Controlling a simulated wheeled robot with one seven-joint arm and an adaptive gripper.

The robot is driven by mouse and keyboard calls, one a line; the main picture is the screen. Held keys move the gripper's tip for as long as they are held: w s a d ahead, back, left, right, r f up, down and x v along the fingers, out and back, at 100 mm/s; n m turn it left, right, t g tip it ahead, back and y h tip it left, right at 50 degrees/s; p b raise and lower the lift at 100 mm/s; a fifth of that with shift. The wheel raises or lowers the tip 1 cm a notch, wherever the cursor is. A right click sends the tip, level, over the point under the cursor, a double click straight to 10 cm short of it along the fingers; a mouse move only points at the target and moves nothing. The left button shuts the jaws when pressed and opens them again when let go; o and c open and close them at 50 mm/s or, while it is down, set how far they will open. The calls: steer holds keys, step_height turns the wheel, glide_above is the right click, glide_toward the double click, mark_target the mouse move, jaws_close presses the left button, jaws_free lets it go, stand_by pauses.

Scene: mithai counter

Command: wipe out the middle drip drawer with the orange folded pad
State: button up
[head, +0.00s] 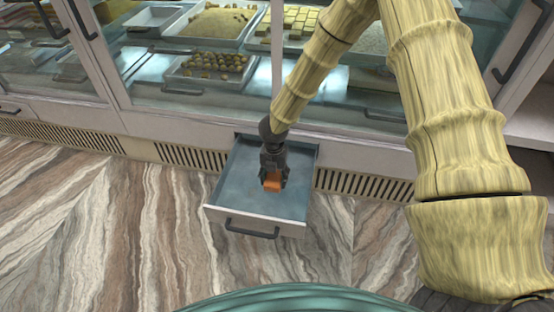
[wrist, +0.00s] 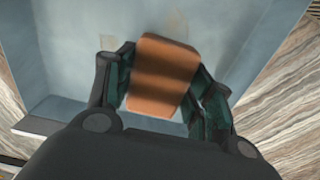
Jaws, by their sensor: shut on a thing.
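The middle drip drawer (head: 233,188) is pulled out from the base of the glass counter, with its blue-grey inside open to view. My gripper (head: 272,178) reaches down into the drawer, right of its middle. It is shut on the orange folded pad (head: 272,181). In the wrist view the pad (wrist: 163,78) sits between the two fingers (wrist: 160,98), with the drawer floor (wrist: 85,50) behind it. Faint brownish marks (wrist: 174,47) show on the floor just beyond the pad. Whether the pad touches the floor, I cannot tell.
The drawer's front with its dark handle (head: 251,230) faces me. Slatted vents (head: 362,187) flank the drawer. The glass case above holds trays of sweets (head: 210,66). The striped floor in front is clear.

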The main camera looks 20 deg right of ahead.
steer(key=shift+r+p, duration=0.55)
steer(key=shift+r, duration=0.4)
steer(key=shift+w+p, duration=0.15)
steer(key=shift+p, duration=0.2)
